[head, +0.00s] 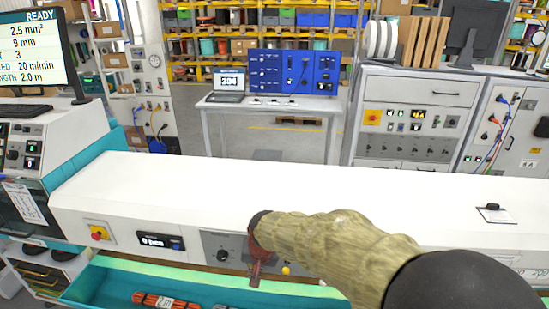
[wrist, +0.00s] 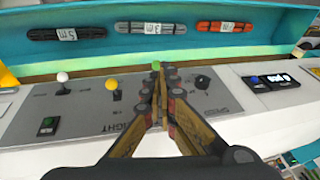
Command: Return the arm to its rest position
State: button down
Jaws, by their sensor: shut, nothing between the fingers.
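My gripper (wrist: 158,98) is shut and empty in the wrist view. Its fingers point over the grey control panel (wrist: 75,115), between the yellow knob and the black dial. In the head view, my gripper (head: 257,274) hangs at the front edge of the white machine, at the end of my sleeved arm, with the tips partly dark and hard to make out. Whether the fingertips touch the panel cannot be told.
The panel has a white-topped lever (wrist: 62,77), a yellow knob (wrist: 111,85) and a black dial (wrist: 202,82). A teal tray (wrist: 275,27) holds black, grey and orange cable bundles. A monitor (head: 28,52) stands at left.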

jog(key=s+d+r+t+h+b, duration=0.1)
jog(key=s+d+b, duration=0.5)
jog(key=s+d, duration=0.6)
jog(key=s+d+r+t+h+b, duration=0.1)
jog(key=s+d+r+b, duration=0.2)
jog(key=s+d, duration=0.9)
jog(key=d+b, duration=0.3)
jog(key=shift+d+b, duration=0.15)
jog(key=shift+b, duration=0.2)
jog(key=shift+s+d, duration=0.1)
jog(key=shift+s, duration=0.05)
